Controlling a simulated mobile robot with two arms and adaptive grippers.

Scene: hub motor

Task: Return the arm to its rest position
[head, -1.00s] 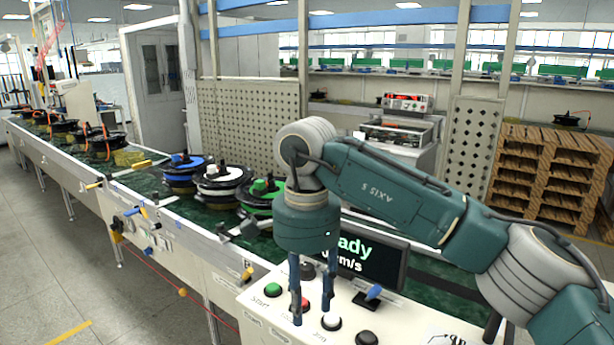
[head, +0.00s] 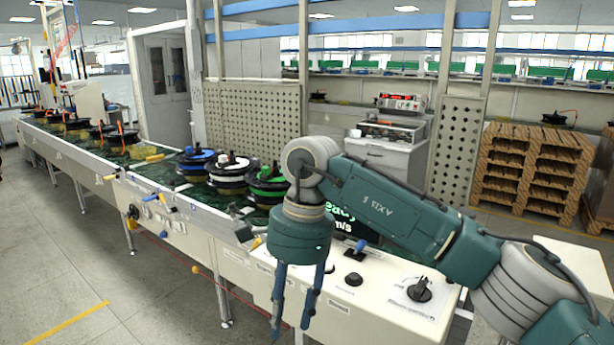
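My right arm (head: 390,205) comes in from the right, green with grey joints. Its gripper (head: 292,328) points down with its two blue fingers apart and nothing between them. It hangs in front of the control panel (head: 386,300) on the conveyor's near side. The gripper and wrist hide the panel's left part and much of the dark screen (head: 341,216), where green letters partly show. My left gripper is out of view.
Hub motors with blue (head: 196,155), white (head: 229,164) and green (head: 268,177) centres sit on the conveyor (head: 84,165). More motors stand farther left. Wooden pallets (head: 530,165) are stacked at right. The floor (head: 60,275) at lower left is clear.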

